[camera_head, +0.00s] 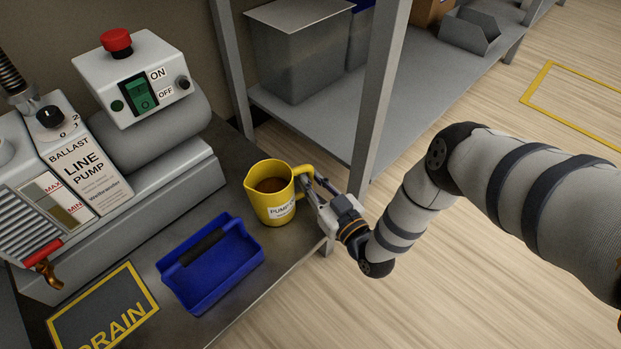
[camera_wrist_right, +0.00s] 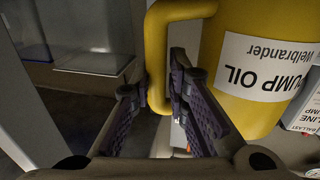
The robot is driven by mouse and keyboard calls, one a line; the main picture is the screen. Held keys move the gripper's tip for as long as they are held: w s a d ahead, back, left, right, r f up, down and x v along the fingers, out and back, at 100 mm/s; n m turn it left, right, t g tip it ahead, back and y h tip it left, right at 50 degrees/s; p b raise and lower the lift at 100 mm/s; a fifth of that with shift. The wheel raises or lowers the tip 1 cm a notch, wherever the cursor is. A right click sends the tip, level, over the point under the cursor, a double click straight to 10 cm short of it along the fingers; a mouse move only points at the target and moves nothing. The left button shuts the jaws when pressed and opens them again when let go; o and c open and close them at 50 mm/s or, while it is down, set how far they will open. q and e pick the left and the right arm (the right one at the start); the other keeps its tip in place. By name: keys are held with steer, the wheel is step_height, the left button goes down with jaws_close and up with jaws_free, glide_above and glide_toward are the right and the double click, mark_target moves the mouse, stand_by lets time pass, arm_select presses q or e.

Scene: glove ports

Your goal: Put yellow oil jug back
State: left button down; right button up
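The yellow oil jug (camera_head: 270,203) stands upright on the grey bench near its right edge, with brown liquid inside and a white label. Its handle (camera_head: 302,171) points right, toward my right gripper. In the right wrist view the jug (camera_wrist_right: 228,98) is at the right and its handle (camera_wrist_right: 156,55) comes down between the fingers. My right gripper (camera_head: 312,190) is open, with one finger on each side of the handle; in the wrist view (camera_wrist_right: 156,92) the fingers look close to it but not clamped. My left gripper is out of view.
A blue tray with a dark handle (camera_head: 225,265) is just left of the jug. The DRAIN mat (camera_head: 105,312) lies nearer the front. The ballast line pump (camera_head: 88,178) stands behind. A grey rack post (camera_head: 378,100) rises close to my right gripper.

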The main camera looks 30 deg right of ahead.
steer(key=shift+o, duration=1.3)
